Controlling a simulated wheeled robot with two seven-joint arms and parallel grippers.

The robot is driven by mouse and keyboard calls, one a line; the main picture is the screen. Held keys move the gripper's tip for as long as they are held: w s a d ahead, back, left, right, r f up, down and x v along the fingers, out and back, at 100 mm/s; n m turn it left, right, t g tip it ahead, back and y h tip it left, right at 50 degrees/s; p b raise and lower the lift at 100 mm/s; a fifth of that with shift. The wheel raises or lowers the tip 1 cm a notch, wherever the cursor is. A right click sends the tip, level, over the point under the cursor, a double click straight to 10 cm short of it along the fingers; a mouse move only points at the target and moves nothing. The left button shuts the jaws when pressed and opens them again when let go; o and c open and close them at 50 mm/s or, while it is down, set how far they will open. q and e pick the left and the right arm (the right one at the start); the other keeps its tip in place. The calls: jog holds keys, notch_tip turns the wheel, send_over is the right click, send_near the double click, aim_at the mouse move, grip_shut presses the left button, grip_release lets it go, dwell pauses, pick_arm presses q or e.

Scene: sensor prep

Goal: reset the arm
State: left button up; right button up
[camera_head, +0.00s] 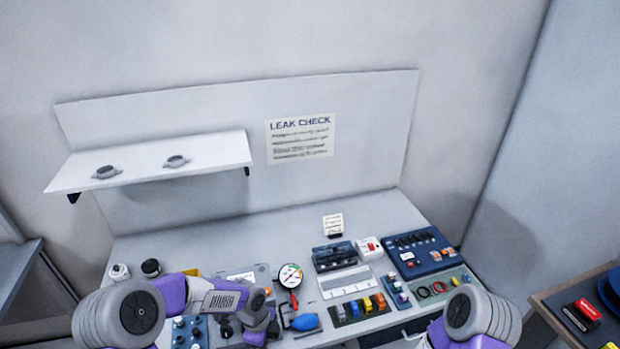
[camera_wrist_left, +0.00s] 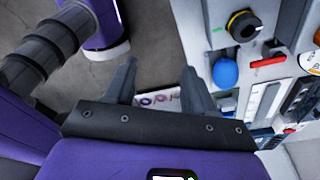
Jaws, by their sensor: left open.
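My left arm (camera_head: 218,297) comes in from the lower left in the head view, with its forearm bent across the bench's front edge. My left gripper (camera_wrist_left: 160,85) shows in the left wrist view, where its two dark fingers stand apart with nothing held between them. Beyond the fingertips is grey floor, with a pale card or tray bearing coloured rings partly hidden behind the fingers. My right arm (camera_head: 478,318) shows only as an elbow at the lower right of the head view; its gripper is out of frame.
The bench (camera_head: 190,245) carries a pressure gauge (camera_head: 291,276), a blue bulb (camera_head: 304,322), a blue case (camera_head: 418,251) and several small parts. The blue bulb (camera_wrist_left: 225,72) lies right of the fingers. A shelf (camera_head: 140,163) holds two grey parts. A side table (camera_head: 555,297) stands right.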

pick_arm(q)
jog(key=s+d+f+n+t+h+b, duration=0.1)
jog(key=s+f+n+b, duration=0.4)
jog(key=s+f+n, duration=1.3)
jog(key=n+h, duration=0.1)
jog(key=n, duration=0.4)
jog(key=shift+d+f+n, duration=0.15)
jog(key=shift+d+n, duration=0.05)
jog(key=shift+n, duration=0.1)
